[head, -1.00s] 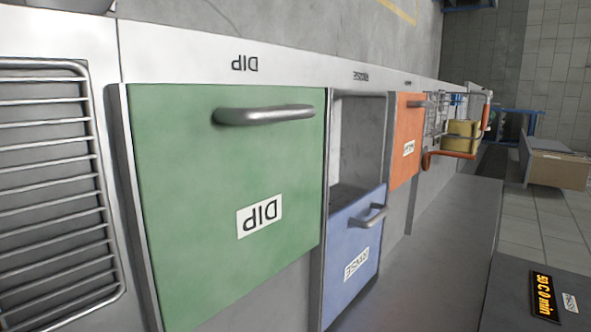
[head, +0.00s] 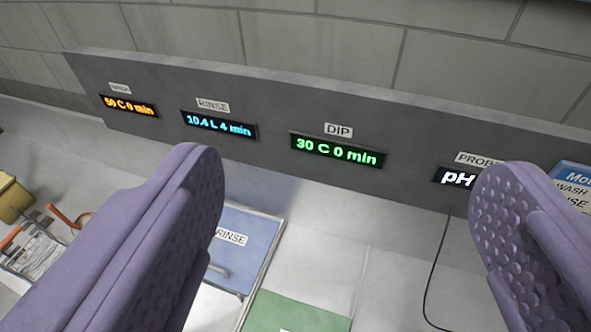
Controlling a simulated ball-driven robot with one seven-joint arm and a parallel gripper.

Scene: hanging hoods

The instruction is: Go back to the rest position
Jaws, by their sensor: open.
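My gripper (head: 350,190) shows as two purple fingers with dimpled pads, spread wide apart. It is open, with nothing between the fingers. It is in front of a grey panel with lit displays. The left finger covers part of the counter and the blue RINSE hood (head: 252,240). The right finger hides part of the PROBE display (head: 457,178).
The grey panel (head: 270,105) runs across the view, with wash, RINSE and DIP readouts. A green hood (head: 295,315) lies at the bottom edge. A thin black cable (head: 428,290) hangs at right. A yellow block (head: 14,198) and a wire basket (head: 35,255) are at left.

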